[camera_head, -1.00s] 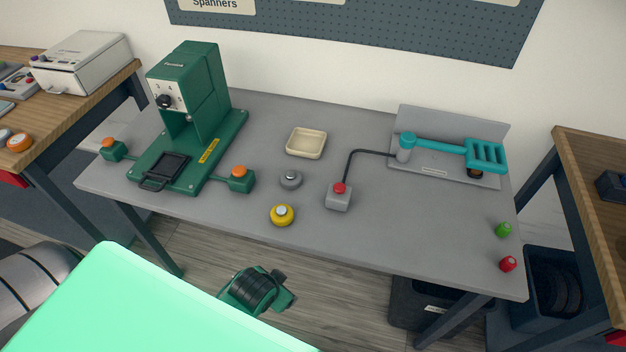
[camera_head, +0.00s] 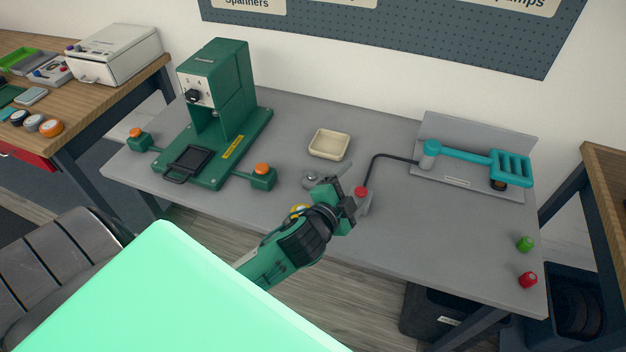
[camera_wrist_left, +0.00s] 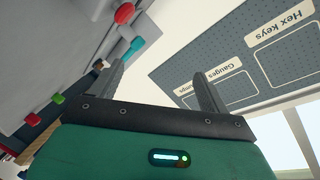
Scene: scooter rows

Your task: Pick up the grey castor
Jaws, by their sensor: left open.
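The grey castor (camera_head: 310,180) sits on the grey table, below the cream tray in the head view and partly covered by my left gripper. My left gripper (camera_head: 354,187) is open and empty, its fingers just right of the castor and apart from it, over the table. In the left wrist view its two fingers (camera_wrist_left: 160,74) stand wide apart with nothing between them; I cannot make out the castor there. My right gripper is not in view.
A yellow castor (camera_head: 297,211) is mostly hidden behind my left arm. A red-buttoned grey box (camera_head: 362,201) stands close to the gripper. The green press (camera_head: 222,110) is left, the cream tray (camera_head: 329,144) behind, the teal-handled fixture (camera_head: 470,158) right.

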